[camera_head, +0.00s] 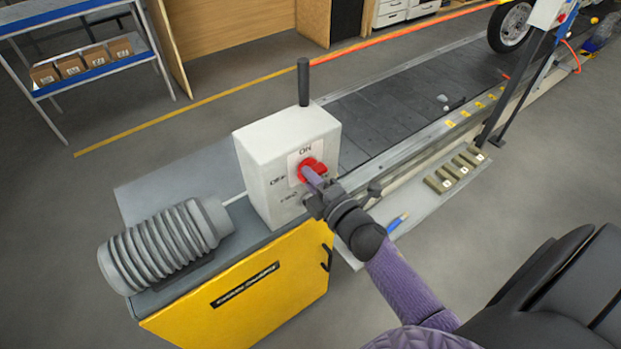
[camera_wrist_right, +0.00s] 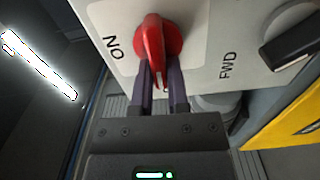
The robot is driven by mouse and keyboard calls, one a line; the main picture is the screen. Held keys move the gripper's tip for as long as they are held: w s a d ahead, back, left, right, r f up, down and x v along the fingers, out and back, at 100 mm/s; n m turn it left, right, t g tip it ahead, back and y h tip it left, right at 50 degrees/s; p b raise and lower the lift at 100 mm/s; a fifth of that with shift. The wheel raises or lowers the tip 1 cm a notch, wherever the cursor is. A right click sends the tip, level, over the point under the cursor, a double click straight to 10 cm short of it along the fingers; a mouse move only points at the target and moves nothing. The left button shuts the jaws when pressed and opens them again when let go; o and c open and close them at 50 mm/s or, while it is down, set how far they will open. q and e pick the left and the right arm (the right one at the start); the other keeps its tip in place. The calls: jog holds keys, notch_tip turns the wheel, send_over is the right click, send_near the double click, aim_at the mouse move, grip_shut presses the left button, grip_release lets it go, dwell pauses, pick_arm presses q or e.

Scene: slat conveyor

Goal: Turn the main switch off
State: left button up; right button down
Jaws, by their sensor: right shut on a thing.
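The main switch is a red rotary knob (camera_head: 311,169) on the front of a pale control box (camera_head: 262,165), with ON printed above it and OFF to its left. My right gripper (camera_head: 318,184) reaches in from the lower right, and its purple fingers are shut on the knob. In the right wrist view the red knob (camera_wrist_right: 153,42) stands between the two fingertips of my right gripper (camera_wrist_right: 162,80). The fingers partly hide the knob's lower end. My left gripper is not in view.
A black-handled second switch (camera_wrist_right: 290,42) sits beside the FWD label. A grey ribbed motor (camera_head: 160,248) and a yellow panel (camera_head: 245,290) flank the box. A black post (camera_head: 303,82) rises behind it. The slat conveyor (camera_head: 400,110) runs to the upper right, carrying a wheel (camera_head: 511,25).

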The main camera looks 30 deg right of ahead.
jog(key=shift+f+n, duration=0.1)
jog(key=shift+n, duration=0.2)
dwell(0.4)
jog(key=c, duration=0.6)
grip_release()
jog(key=shift+s, duration=0.1)
jog(key=s, duration=0.9)
jog(key=shift+s+d, duration=0.4)
